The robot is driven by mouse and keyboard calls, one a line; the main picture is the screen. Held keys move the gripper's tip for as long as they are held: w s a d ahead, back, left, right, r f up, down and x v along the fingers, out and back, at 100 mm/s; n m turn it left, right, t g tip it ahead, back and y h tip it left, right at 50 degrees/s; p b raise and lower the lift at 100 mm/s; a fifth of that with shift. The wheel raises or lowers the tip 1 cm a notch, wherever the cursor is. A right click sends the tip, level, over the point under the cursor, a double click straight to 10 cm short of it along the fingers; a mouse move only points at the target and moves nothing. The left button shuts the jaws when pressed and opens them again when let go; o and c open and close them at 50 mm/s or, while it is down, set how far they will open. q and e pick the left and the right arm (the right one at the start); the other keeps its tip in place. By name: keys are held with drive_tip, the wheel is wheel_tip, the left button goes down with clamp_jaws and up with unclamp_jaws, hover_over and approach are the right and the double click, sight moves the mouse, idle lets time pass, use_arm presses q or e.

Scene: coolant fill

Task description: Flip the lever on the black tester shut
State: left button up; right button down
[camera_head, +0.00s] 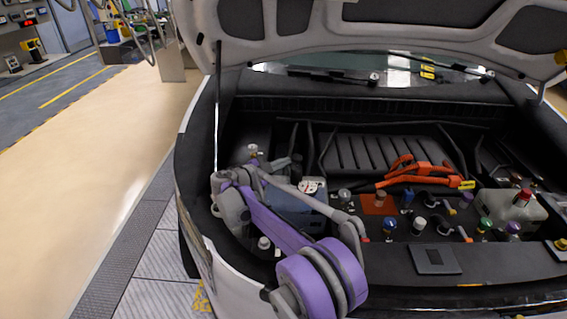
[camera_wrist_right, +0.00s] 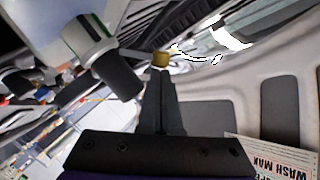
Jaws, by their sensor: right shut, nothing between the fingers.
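My right gripper (camera_wrist_right: 160,82) is shut and empty, its dark fingers pressed together in the right wrist view. A black cylindrical part (camera_wrist_right: 118,76) on a grey body shows just left of the fingers. A small brass-coloured piece (camera_wrist_right: 160,58) shows at the fingertips; I cannot tell whether they touch it. The black part may belong to the black tester, but I cannot make out its lever.
The raised hood (camera_head: 400,22) hangs above the bay, with a thin prop rod (camera_head: 217,110) at its left. Orange cables (camera_head: 420,172), several coloured caps and a pale tank (camera_head: 508,206) crowd the right side. A printed label (camera_wrist_right: 280,155) lies right of my gripper.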

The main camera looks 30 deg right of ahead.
use_arm(q)
drive_tip(key=shift+r, duration=0.15)
use_arm(e)
drive_tip(key=shift+w, duration=0.1)
drive_tip(key=w+n+p, duration=0.1)
drive_tip(key=f+n+g, duration=0.1)
drive_tip(key=n, duration=0.1)
drive_tip(key=w+n+g+p, duration=0.1)
drive_tip(key=n, duration=0.1)
drive_tip(key=shift+w+a+f+p, duration=0.2)
drive_tip(key=shift+w+f+p, duration=0.1)
drive_tip(key=shift+w+f, duration=0.05)
use_arm(q)
drive_tip(key=r, duration=0.2)
drive_tip(key=shift+w+r, duration=0.4)
use_arm(e)
drive_tip(key=shift+w+f+n, duration=0.1)
drive_tip(key=shift+f+n, duration=0.1)
drive_tip(key=shift+n, duration=0.2)
drive_tip(key=shift+a+r, duration=0.1)
